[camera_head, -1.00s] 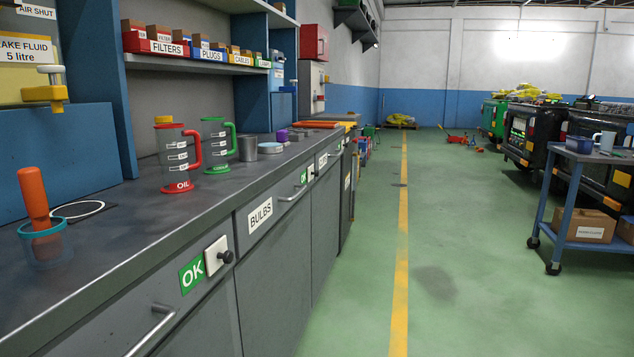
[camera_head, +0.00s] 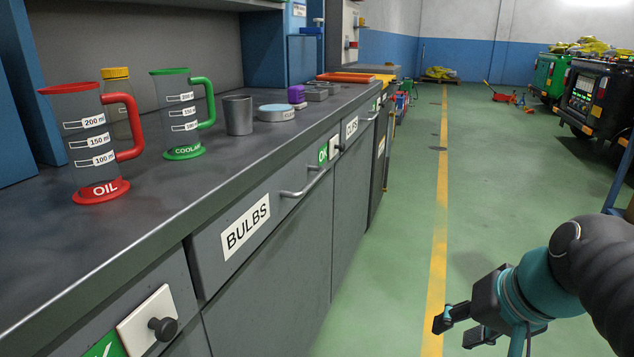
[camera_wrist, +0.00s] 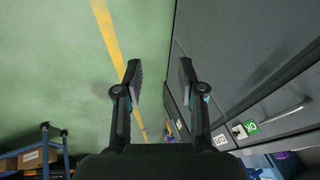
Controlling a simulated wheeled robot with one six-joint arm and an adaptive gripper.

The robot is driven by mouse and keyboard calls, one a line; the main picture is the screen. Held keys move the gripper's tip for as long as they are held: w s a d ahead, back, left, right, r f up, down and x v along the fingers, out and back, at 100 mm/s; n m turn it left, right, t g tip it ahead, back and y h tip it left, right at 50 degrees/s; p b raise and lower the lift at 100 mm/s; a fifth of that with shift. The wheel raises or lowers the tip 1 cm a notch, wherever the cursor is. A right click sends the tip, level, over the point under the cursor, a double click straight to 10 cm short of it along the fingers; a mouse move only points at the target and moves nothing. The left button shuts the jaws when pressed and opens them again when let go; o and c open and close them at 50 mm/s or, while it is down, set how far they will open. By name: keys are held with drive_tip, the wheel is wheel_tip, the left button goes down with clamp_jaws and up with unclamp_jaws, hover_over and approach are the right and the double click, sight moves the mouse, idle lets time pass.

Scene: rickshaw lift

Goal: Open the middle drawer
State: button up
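The middle drawer appears to be the grey one labelled BULBS (camera_head: 246,226) in the bench front. It looks closed, its front flush with the bench. Its metal bar handle (camera_head: 308,183) is at its right end; the wrist view shows a bar handle (camera_wrist: 284,114) at the right, near a green OK label. My gripper (camera_head: 454,330) is at the lower right of the head view, over the floor, well right of the drawer and apart from it. In the wrist view my gripper (camera_wrist: 160,78) has its two fingers spread with nothing between them.
The bench top (camera_head: 215,168) holds a red OIL jug (camera_head: 95,150), a green COOLANT jug (camera_head: 182,120), a metal cup (camera_head: 238,115) and small tins. A black knob (camera_head: 162,328) sticks out left of the drawer. The green floor with its yellow line is clear beside the bench.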

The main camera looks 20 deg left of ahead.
drive_tip(key=w+a+r+g+y+b, duration=0.2)
drive_tip(key=w+a+r+y, duration=0.35)
drive_tip(key=w+a, duration=0.55)
drive_tip(key=y, duration=0.6)
approach(317, 180)
drive_tip(key=shift+g, duration=0.3)
drive_tip(key=x, duration=1)
drive_tip(key=shift+w+a+b, duration=0.15)
drive_tip(key=shift+a+b, duration=0.2)
clamp_jaws()
